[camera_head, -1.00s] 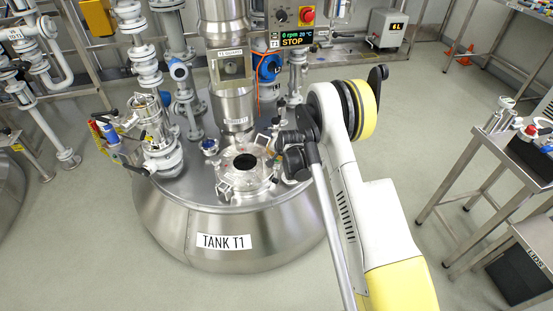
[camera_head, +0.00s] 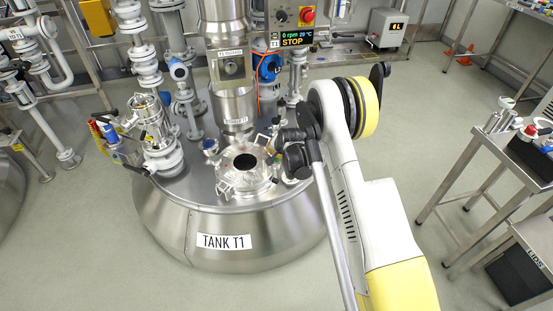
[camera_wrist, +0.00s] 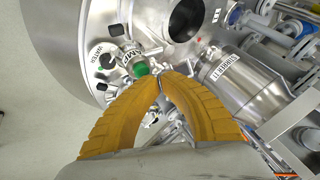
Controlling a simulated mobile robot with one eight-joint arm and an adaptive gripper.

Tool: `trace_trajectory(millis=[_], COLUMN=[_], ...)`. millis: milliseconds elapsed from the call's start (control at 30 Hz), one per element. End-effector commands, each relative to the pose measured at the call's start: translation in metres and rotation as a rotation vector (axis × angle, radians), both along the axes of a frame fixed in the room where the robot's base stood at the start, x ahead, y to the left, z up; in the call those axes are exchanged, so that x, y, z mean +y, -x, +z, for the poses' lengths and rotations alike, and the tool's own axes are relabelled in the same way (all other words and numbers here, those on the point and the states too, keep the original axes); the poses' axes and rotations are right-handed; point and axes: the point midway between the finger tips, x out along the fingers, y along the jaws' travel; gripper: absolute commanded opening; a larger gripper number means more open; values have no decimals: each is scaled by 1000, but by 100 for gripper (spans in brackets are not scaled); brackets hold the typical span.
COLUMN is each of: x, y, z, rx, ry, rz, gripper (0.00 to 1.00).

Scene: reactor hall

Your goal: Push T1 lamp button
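There my gripper is mostly hidden by my own arm.
A round opening (camera_head: 245,162) is in the middle of the tank top. The steel stirrer column (camera_head: 234,106) rises behind it, and valves and pipes (camera_head: 162,150) stand to the left. A control box (camera_head: 293,38) reads STOP. A steel table (camera_head: 480,140) is at right.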

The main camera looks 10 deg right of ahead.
Motion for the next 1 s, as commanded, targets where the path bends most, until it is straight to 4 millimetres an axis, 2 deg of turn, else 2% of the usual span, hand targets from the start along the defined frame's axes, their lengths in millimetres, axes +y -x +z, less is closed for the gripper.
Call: trace_trajectory(millis=[167,600,1000], x=[0,0,0], y=[0,0,1], z=[10,57,65], rx=[0,0,0], ry=[0,0,2], rz=[0,0,3], gripper=[0,0,0])
